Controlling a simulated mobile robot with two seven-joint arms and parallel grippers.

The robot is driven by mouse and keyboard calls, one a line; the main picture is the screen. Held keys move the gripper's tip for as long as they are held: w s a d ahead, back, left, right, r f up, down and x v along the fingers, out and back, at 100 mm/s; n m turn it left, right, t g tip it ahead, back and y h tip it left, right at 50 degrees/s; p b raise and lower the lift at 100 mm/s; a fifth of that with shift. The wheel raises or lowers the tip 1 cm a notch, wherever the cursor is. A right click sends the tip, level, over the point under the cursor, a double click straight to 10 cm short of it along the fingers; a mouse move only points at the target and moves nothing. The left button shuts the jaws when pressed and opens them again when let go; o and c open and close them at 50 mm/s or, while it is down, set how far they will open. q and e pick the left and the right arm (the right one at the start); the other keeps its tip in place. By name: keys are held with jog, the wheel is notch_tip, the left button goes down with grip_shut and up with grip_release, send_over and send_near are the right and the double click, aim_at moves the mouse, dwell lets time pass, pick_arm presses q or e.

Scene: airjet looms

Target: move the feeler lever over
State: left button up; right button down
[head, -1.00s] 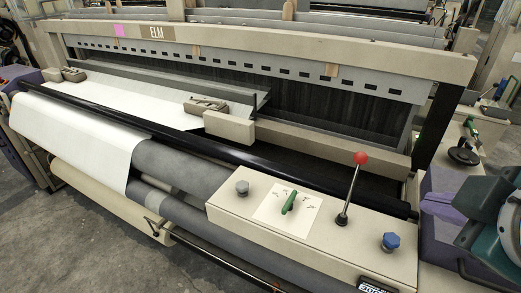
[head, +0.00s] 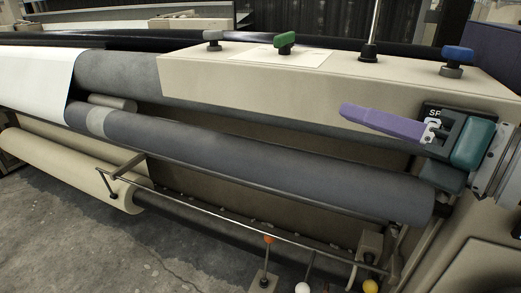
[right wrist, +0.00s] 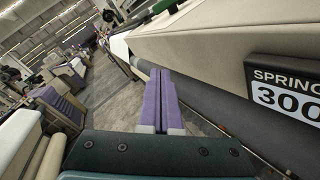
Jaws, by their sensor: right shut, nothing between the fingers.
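My right gripper (head: 346,111) is at the right of the head view, its purple fingers pointing left in front of the beige control box. In the right wrist view its fingers (right wrist: 160,76) lie side by side, shut and empty. No lever is labelled as the feeler lever. Low on the loom are short levers with an orange ball (head: 268,240), a white ball (head: 303,287) and a yellow ball (head: 370,286). A bent metal arm (head: 113,177) sits at the left of the thin rail. My gripper is above all of these and apart from them. My left gripper is not in view.
The beige control box (head: 240,82) carries a green knob (head: 285,40), a blue knob (head: 457,55) and an upright metal rod (head: 372,30). A grey cloth roll (head: 250,155) runs below it, above a thin rail (head: 225,215). Bare floor (head: 60,240) is at lower left.

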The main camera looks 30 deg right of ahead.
jog(key=s+d+f+n+g+b, duration=0.2)
jog(key=f+n+g+b, duration=0.35)
jog(key=f+b, duration=1.05)
jog(key=s+d+f+n+g+b, duration=0.25)
jog(key=f+n+b, duration=0.55)
jog(key=f, duration=1.5)
jog(key=b+x, duration=0.6)
jog(key=x, duration=0.4)
jog(key=shift+b, duration=0.4)
jog(key=shift+s+d+g, duration=0.1)
jog(key=shift+d+g, duration=0.05)
jog(key=shift+g, duration=0.15)
jog(key=shift+r+p, duration=0.3)
jog(key=shift+p, duration=0.05)
